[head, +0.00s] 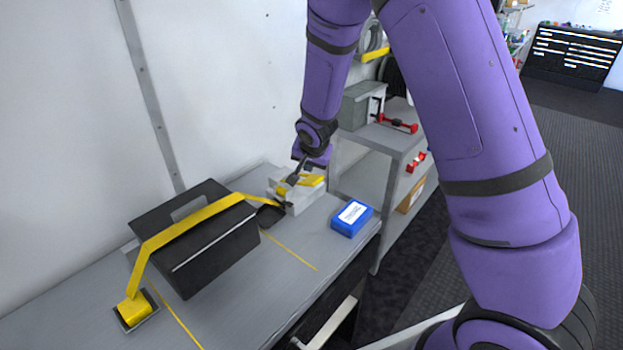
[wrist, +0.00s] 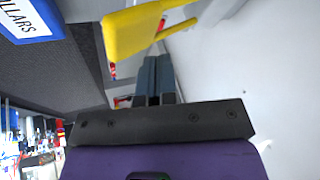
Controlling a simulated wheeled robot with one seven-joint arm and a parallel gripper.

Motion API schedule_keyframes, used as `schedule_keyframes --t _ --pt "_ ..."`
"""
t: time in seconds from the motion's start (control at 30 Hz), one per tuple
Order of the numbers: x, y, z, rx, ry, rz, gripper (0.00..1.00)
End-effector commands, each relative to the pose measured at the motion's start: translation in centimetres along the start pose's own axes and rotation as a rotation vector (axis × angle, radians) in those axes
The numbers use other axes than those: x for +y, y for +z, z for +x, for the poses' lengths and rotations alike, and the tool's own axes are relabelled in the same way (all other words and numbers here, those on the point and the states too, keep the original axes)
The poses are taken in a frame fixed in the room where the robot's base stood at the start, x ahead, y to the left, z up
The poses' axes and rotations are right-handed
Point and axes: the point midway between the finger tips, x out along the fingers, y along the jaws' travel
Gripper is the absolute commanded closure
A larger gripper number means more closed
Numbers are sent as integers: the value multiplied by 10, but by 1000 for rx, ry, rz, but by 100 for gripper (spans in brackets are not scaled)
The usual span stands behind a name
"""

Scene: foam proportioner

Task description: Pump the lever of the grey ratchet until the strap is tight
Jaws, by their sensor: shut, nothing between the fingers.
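The grey ratchet (head: 296,197) sits on the bench beside the wall, with a yellow lever (head: 313,181) on top. The lever also shows large in the wrist view (wrist: 130,32). A yellow strap (head: 190,223) runs from the ratchet over a black case (head: 215,250) to a yellow anchor (head: 134,308) on the bench. My gripper (head: 292,179) is at the ratchet, beside the lever. In the wrist view its fingers (wrist: 154,68) are together and empty, close to the lever. I cannot tell whether they touch it.
A blue box (head: 352,217) stands on the bench right of the ratchet, near the edge. Grey shelves (head: 385,135) with red clamps stand behind it. The white wall (head: 225,90) rises close behind the bench. Yellow lines mark the bench top.

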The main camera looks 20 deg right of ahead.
Motion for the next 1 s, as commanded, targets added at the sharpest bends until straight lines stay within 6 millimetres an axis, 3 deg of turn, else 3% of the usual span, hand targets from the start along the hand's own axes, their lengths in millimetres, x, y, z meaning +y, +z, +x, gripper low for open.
schedule_keyframes --t 0.6,1.0 --pt "-24 -24 -32 1 -1 1 100" --pt "-26 -25 -35 0 0 0 100"
